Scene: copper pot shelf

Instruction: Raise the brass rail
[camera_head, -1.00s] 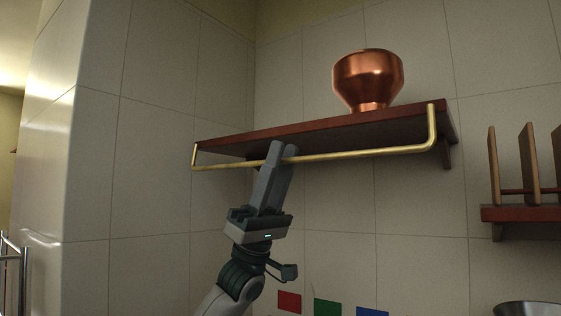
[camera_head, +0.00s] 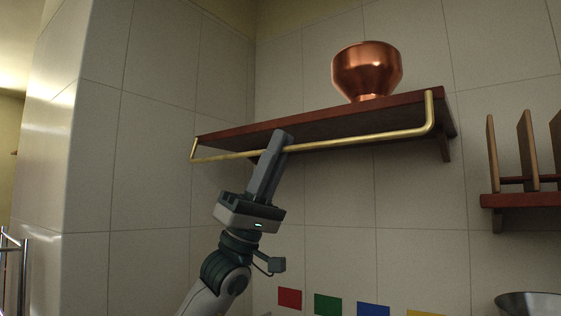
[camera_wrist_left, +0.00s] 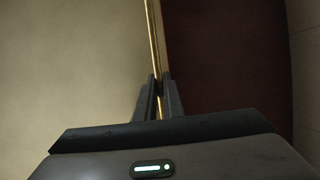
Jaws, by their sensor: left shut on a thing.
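The brass rail (camera_head: 350,139) is a thin bar with upturned ends along the front of a dark red-brown shelf (camera_head: 330,115). Its long bar hangs a little below the shelf's front edge. My left gripper (camera_head: 283,138) reaches up from below and is shut on the rail, left of its middle. In the left wrist view the rail (camera_wrist_left: 153,40) runs down between the two fingertips (camera_wrist_left: 159,88). The fingers hide a short piece of the rail. My right gripper is not in view.
A copper pot (camera_head: 367,72) stands on the shelf, right of my gripper. A wooden rack with upright slats (camera_head: 526,150) is on the right wall. Coloured squares (camera_head: 328,304) and a metal bowl (camera_head: 530,304) show below. The tiled wall under the shelf is clear.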

